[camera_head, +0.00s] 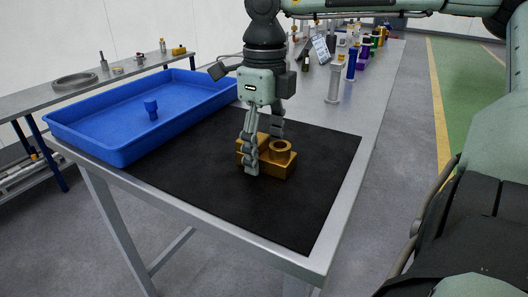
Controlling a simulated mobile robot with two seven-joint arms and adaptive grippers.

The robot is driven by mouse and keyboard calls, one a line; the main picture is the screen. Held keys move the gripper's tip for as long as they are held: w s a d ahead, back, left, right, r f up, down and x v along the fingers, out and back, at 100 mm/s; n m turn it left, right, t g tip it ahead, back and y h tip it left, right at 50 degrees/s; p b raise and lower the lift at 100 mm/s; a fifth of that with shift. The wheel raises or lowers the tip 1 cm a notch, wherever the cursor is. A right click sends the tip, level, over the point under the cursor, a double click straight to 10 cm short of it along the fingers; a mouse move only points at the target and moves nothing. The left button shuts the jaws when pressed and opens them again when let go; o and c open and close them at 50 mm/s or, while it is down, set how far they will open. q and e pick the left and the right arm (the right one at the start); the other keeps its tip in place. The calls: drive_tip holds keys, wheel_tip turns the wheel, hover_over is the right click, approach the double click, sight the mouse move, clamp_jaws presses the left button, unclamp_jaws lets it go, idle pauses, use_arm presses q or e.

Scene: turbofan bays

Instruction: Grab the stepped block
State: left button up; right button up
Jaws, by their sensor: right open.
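The stepped block (283,168) is a gold-brown piece with a raised round boss with a hole on its right part. It rests on the black mat (220,195) on the table. My right gripper (263,155) points down over the block with its fingers apart. One finger stands in front of the block's left part and hides some of it; the other is behind the block. I cannot tell whether the fingers touch it. My left gripper is not in view.
A blue tray (95,150) with a small blue part (151,109) in it stands left of the mat. Several coloured parts and a grey post (334,85) stand along the back of the table. The mat's front is clear. A side bench (120,72) runs along the wall.

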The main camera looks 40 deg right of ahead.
drive_tip(key=shift+f, duration=0.1)
drive_tip(key=c, duration=1.5)
clamp_jaws()
